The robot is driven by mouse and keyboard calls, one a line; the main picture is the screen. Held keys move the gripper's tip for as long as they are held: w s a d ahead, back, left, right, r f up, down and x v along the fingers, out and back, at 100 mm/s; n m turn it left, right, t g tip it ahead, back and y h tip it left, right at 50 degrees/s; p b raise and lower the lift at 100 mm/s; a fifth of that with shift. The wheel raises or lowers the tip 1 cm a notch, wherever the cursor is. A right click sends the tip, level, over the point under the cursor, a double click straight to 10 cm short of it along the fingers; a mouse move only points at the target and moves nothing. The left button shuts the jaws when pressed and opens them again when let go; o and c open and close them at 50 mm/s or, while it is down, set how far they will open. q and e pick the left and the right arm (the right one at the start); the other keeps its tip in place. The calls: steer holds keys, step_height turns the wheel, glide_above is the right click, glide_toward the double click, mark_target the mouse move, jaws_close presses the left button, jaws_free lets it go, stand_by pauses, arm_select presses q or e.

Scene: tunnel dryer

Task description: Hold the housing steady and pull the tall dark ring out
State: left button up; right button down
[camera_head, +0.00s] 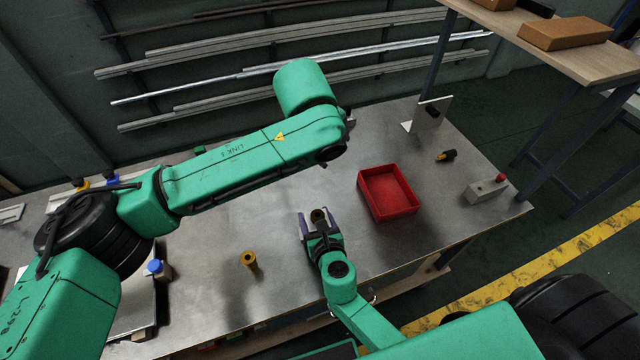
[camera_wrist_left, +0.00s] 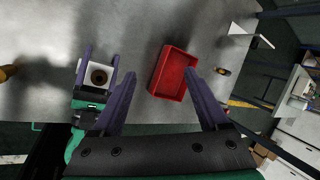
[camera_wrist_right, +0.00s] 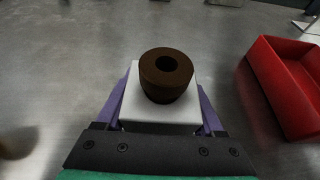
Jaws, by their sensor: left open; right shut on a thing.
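The housing is a white block (camera_wrist_right: 160,115) on the metal table, held between the two purple fingers of my right gripper (camera_wrist_right: 162,100). The dark brown ring (camera_wrist_right: 166,72), with a round hole, stands up out of the housing's top. The ring (camera_wrist_left: 98,76) and housing (camera_wrist_left: 87,67) also show at the left in the left wrist view. In the head view the ring (camera_head: 318,215) is small between the right fingers. My left gripper (camera_wrist_left: 160,73) is open and empty, above the table and off to the side of the housing; the head view hides its fingers behind the arm.
A red tray (camera_head: 416,207) stands right of the housing. A brass-coloured cylinder (camera_head: 249,262) stands to its left. A yellow-black object (camera_head: 446,156), a grey box with a red button (camera_head: 487,190) and an upright plate (camera_head: 430,114) lie farther right. Bare table surrounds the housing.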

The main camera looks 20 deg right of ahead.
mark_target(318, 215)
arm_select(q)
steer(key=s+a+f+m+g+y, duration=0.3)
steer(key=s+a+m+y, duration=0.1)
steer(key=s+a+m, duration=0.15)
steer(key=shift+n, duration=0.25)
steer(key=f, duration=1.2)
steer(key=shift+w+d, duration=0.25)
steer(key=shift+d, duration=0.1)
jaws_close()
